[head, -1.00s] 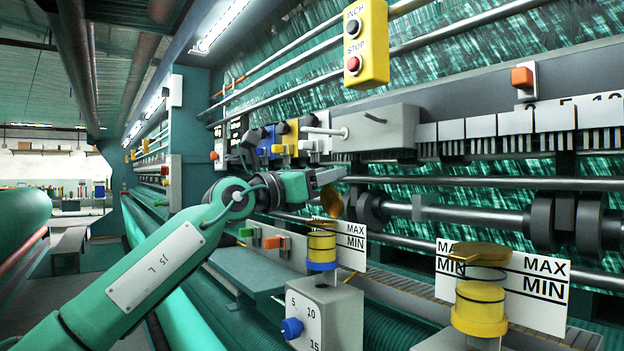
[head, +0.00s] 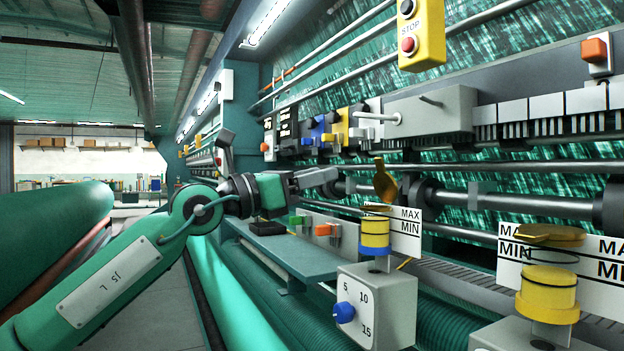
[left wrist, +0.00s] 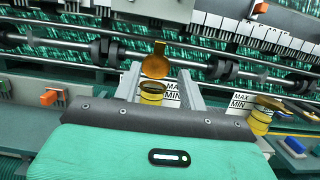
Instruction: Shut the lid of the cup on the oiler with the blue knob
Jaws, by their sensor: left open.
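The oiler with the blue knob (head: 344,312) is a grey box (head: 396,308) with a dial face. On it stands a yellow cup (head: 375,236) with a blue band. The cup's brass lid (head: 385,181) stands up, open, above the rim. My left gripper (head: 331,177) is open and empty, left of the lid and apart from it in the head view. In the left wrist view, the raised lid (left wrist: 155,62) and the cup (left wrist: 151,92) show between the two fingers (left wrist: 160,78). My right gripper is not in view.
A second oiler's yellow cup (head: 546,290) with a brass lid (head: 550,233) stands to the right. White MAX/MIN plates (head: 406,226) stand behind the cups. A rail with dark rollers (head: 427,200) runs behind. A green shelf (head: 285,250) with orange and green switches lies left.

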